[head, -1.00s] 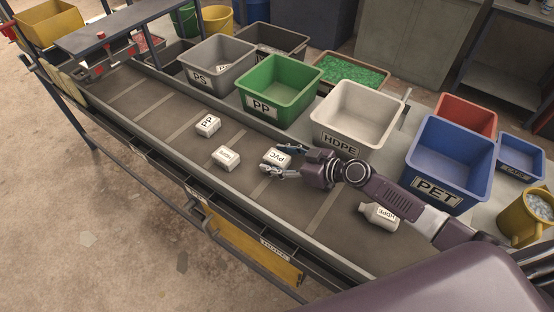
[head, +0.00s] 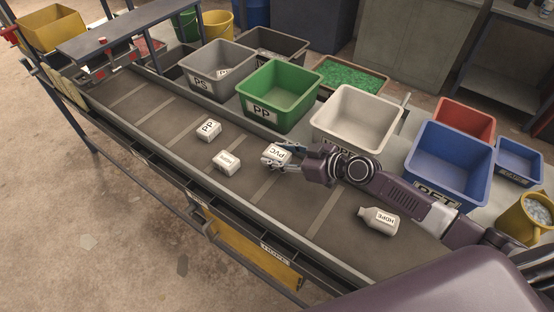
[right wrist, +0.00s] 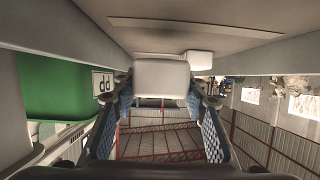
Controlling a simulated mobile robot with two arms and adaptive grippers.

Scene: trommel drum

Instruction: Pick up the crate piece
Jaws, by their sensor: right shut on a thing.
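A white block labelled PVC (head: 275,155) is between the fingers of my right gripper (head: 280,156) in the head view, just above the conveyor belt (head: 310,205). In the right wrist view the pale block (right wrist: 161,88) sits between the blue-padded fingers of the right gripper (right wrist: 163,105), which are shut on its sides. No piece is labelled as a crate, so I cannot tell by name whether this block is the crate piece. My left gripper is not in view.
On the belt lie a PP block (head: 208,130), a second white block (head: 227,162) and an HDPE bottle (head: 378,221). Behind stand grey PS (head: 195,83), green PP (head: 262,112), white (head: 340,128) and blue PET (head: 440,170) bins.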

